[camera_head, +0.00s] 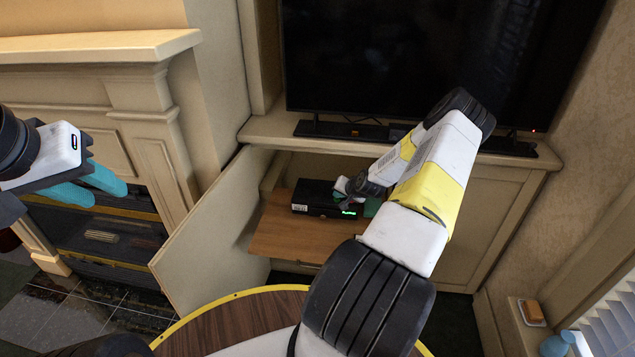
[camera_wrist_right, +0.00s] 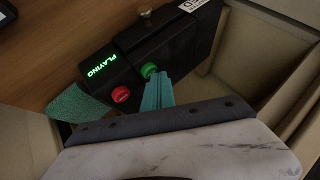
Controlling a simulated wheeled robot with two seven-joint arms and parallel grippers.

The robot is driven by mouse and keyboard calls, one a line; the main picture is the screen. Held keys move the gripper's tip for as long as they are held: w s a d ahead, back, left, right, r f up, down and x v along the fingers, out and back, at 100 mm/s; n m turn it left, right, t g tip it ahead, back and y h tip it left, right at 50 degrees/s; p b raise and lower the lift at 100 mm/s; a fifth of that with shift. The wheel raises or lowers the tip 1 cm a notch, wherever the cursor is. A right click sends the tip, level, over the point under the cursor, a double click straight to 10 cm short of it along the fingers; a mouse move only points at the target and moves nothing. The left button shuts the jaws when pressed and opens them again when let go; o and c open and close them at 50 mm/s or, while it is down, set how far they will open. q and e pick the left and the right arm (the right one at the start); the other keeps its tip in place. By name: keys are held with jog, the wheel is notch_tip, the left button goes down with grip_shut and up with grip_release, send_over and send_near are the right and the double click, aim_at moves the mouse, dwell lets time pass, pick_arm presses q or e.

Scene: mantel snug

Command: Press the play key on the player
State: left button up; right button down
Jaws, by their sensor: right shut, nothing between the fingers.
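The player (camera_head: 316,195) is a black box on a wooden shelf inside the open cabinet. In the right wrist view the player (camera_wrist_right: 150,50) has a lit green display (camera_wrist_right: 102,65) reading PLAYING, a green key (camera_wrist_right: 149,71) and a red key (camera_wrist_right: 121,94). My right gripper (camera_head: 345,197) is at the player's right side. In the wrist view its shut teal fingers (camera_wrist_right: 153,80) are empty, with their tips right at the green key; whether they touch cannot be told. My left gripper (camera_head: 108,194) is open and empty, far left, away from the player.
The wooden shelf (camera_head: 280,235) juts from the cabinet, whose door (camera_head: 205,235) is open. A television (camera_head: 410,60) and a soundbar (camera_head: 345,131) stand above. A round table (camera_head: 240,325) is in front.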

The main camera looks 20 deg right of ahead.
aim_at(338, 200)
jog(key=shift+r, duration=0.8)
jog(key=shift+r, duration=2.5)
